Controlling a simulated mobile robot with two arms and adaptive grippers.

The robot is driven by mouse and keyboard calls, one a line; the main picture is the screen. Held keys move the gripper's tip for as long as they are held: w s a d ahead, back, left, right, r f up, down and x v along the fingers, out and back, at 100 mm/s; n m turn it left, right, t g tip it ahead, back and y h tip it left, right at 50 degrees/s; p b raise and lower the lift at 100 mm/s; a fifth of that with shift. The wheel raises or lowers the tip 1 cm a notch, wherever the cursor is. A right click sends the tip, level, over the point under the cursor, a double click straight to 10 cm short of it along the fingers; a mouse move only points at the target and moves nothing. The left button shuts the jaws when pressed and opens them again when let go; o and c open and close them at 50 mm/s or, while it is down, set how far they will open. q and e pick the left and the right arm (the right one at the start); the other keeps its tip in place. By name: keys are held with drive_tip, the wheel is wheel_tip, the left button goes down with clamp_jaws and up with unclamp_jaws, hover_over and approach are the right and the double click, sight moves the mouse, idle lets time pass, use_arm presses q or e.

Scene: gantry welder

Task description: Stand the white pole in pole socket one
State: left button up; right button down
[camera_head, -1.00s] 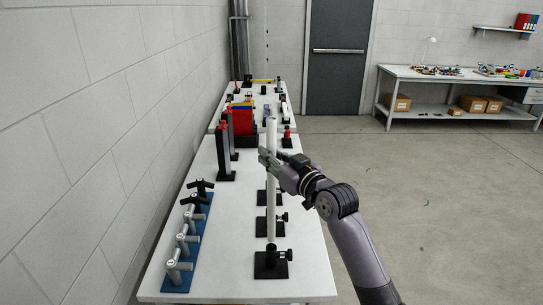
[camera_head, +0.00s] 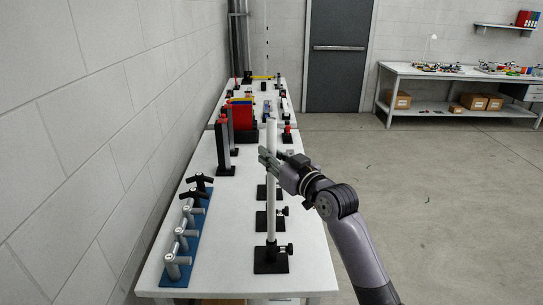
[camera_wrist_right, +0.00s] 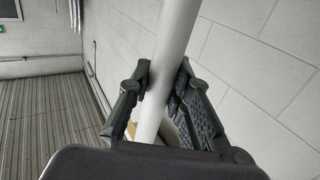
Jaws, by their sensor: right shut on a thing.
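The white pole (camera_head: 271,195) stands upright over the right side of the near table. My right gripper (camera_head: 267,156) is shut on its upper part. The right wrist view also shows the pole (camera_wrist_right: 168,65) between the two fingers (camera_wrist_right: 157,92). The pole's lower end meets the top of the nearest black pole socket (camera_head: 271,261); I cannot tell whether it is inside or just above. A middle socket (camera_head: 262,220) and a far socket (camera_head: 262,192) stand behind it in a row, partly hidden by the pole. No number shows on them. My left gripper is out of view.
A blue rack (camera_head: 187,259) with several grey and black T-handled pieces stands along the table's left side. Dark upright plates (camera_head: 223,150) and a red and blue stack (camera_head: 242,115) stand farther back. The white tabletop (camera_head: 230,235) between rack and sockets is clear.

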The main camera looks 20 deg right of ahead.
sight(274, 187)
drive_tip(key=shift+f+b, duration=2.7)
drive_tip(key=shift+f, duration=1.75)
drive_tip(key=c, duration=1.4)
unclamp_jaws()
drive_tip(key=shift+s, duration=0.1)
drive_tip(key=v, duration=1.2)
